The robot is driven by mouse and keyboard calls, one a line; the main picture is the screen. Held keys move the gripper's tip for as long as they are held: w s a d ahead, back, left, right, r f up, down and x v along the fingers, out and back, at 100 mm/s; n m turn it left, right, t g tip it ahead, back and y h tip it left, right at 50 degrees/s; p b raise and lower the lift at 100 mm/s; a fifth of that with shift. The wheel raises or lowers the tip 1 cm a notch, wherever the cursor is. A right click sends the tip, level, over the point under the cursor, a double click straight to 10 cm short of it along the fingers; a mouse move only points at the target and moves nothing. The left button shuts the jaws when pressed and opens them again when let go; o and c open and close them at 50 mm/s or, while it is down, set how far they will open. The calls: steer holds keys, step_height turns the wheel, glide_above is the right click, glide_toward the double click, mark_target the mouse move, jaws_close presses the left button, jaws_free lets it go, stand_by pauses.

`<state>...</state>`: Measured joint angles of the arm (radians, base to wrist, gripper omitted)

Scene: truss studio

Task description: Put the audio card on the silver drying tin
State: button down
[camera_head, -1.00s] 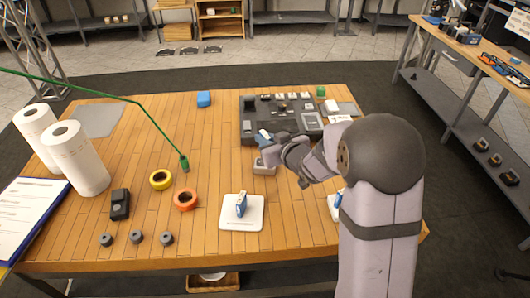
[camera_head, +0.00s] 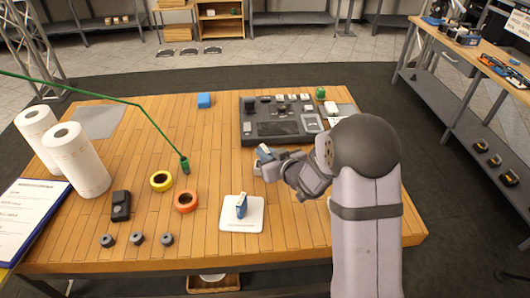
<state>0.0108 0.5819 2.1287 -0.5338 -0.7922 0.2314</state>
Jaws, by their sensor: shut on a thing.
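My gripper (camera_head: 273,160) is shut on a small blue and white card (camera_head: 264,152), which I take to be the audio card. It holds the card tilted, just in front of the dark case. The silver drying tin (camera_head: 257,170) is low and grey, and only its left part shows beside and below my gripper. The card is over or right at the tin; I cannot tell whether they touch. My wrist hides the tin's right side.
A second blue and white card (camera_head: 241,205) stands on a white plate (camera_head: 254,221). A dark foam case (camera_head: 249,133) with small items lies behind. Tape rolls (camera_head: 186,201), a green-tipped cable (camera_head: 185,164) and paper rolls (camera_head: 77,160) are to the left. The front middle is partly clear.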

steer(key=shift+f, duration=0.1)
steer(key=c, duration=2.2)
jaws_free()
steer(key=shift+f, duration=0.1)
steer(key=o, duration=0.4)
steer(key=shift+o, duration=0.2)
steer(key=shift+r, duration=0.3)
steer(key=b+v, duration=0.2)
steer(key=v, duration=1)
steer(key=shift+d, duration=0.1)
